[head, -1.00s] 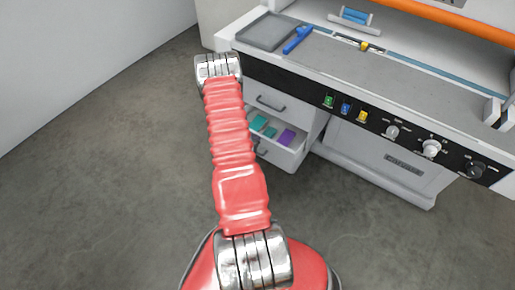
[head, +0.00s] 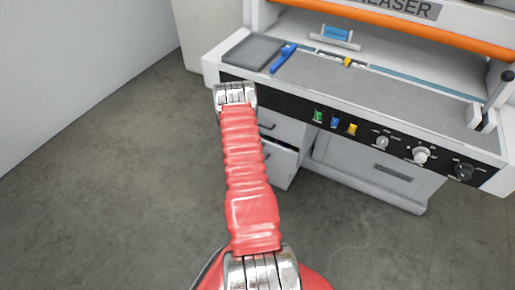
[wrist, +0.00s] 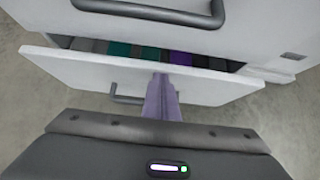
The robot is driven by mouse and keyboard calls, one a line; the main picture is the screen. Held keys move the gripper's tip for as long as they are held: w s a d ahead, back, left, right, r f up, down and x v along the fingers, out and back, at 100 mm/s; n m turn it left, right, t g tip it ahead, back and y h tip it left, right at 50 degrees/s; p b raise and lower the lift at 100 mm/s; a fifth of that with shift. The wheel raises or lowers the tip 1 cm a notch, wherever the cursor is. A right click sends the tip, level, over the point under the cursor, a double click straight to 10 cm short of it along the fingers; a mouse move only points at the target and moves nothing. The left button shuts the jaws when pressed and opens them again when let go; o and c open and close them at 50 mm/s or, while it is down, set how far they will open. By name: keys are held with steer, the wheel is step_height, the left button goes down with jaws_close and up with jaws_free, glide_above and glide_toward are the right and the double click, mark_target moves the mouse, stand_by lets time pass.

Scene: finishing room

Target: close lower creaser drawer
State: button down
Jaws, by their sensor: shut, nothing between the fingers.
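The lower creaser drawer (head: 282,165) is under the left end of the machine, partly hidden by my arm. In the wrist view its white front panel (wrist: 85,77) stands out a little from the cabinet, leaving a narrow gap. Teal, purple and grey items (wrist: 150,53) show inside. Its handle (wrist: 127,99) is partly hidden behind my fingers. My gripper (wrist: 161,85) is shut and empty, with its tips at the middle of the drawer front; I cannot tell for sure whether they touch. My gripper is hidden in the head view.
The upper drawer (head: 285,127) is shut directly above, and its handle (wrist: 150,13) juts out in the wrist view. The creaser's control panel (head: 385,138) with buttons and knobs overhangs to the right. Bare concrete floor (head: 110,190) lies open to the left.

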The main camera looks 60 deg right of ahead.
steer(key=shift+s, duration=0.1)
steer(key=a+f+v, duration=0.2)
steer(key=v, duration=1)
steer(key=shift+a+r, duration=0.25)
steer(key=c, duration=2.5)
jaws_free()
